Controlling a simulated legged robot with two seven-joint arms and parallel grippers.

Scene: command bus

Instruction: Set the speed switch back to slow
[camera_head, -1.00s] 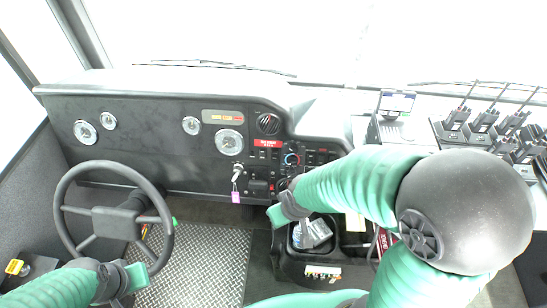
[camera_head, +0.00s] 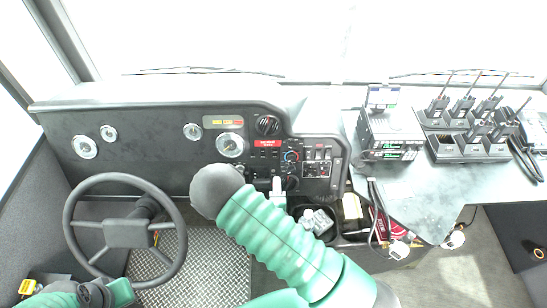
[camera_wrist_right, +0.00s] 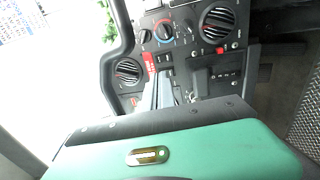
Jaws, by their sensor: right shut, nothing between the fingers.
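The dashboard's control panel (camera_head: 318,168) holds knobs, rocker switches and vents right of the steering wheel. I cannot tell which control is the speed switch. A knob with a red-and-blue ring (camera_head: 291,156) sits on the panel, and it also shows in the right wrist view (camera_wrist_right: 165,32). My right gripper (camera_head: 277,184) is upright in front of the panel's left part. Its shut, empty fingers also show in the right wrist view (camera_wrist_right: 160,92), near small switches; contact is unclear. My left gripper (camera_head: 122,292) is low at the left, its fingers unclear.
The steering wheel (camera_head: 126,232) stands at the left. A red label (camera_head: 270,143) is above the switches. A cup holder with a crumpled item (camera_head: 318,221) lies below the panel. Radios (camera_head: 470,125) stand on the right counter. A round vent (camera_wrist_right: 217,28) is beside the knobs.

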